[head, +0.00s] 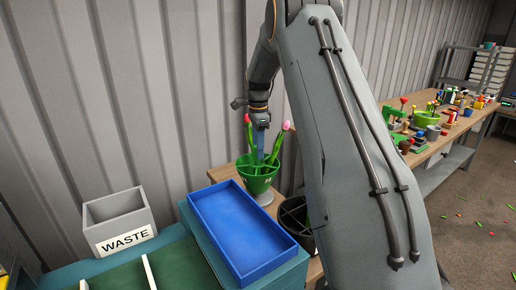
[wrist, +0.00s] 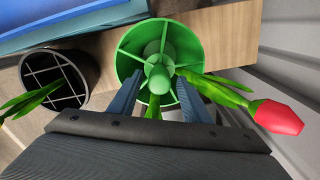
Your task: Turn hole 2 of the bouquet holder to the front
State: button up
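The green bouquet holder (head: 256,184) stands on a grey foot on the wooden bench, with pale marks on its front that are too small to read. In the wrist view the holder (wrist: 124,62) shows from above, with spokes dividing it into compartments around a central green knob (wrist: 159,77). My gripper (wrist: 159,90) reaches down over the holder, its two fingers apart on either side of the knob, with no clear contact. A red tulip (wrist: 278,117) leans out of the holder at the right. A pink tulip (head: 286,126) rises beside my gripper in the head view.
A blue tray (head: 215,215) lies just in front of the holder. A black divided bucket (wrist: 80,98) with green leaves stands close beside it. A grey waste bin (head: 118,218) is at the left, and the corrugated wall (head: 150,90) is close behind.

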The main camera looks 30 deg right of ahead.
jog(key=shift+r+b, duration=0.95)
jog(key=shift+r, duration=2.95)
jog(key=s+a+f+n, duration=0.4)
jog(key=s+a+n, duration=0.2)
jog(key=s, duration=0.5)
jog(key=s+a+f+n, duration=0.4)
jog(key=s+a+n, duration=0.2)
jog(key=s, duration=0.6)
jog(key=s+a+f+n, duration=0.4)
jog(key=s+a+n, duration=0.3)
jog(key=s, duration=0.5)
jog(key=shift+s+n+t, duration=0.15)
jog(key=shift+n+t, duration=0.15)
jog(key=shift+n, duration=0.4)
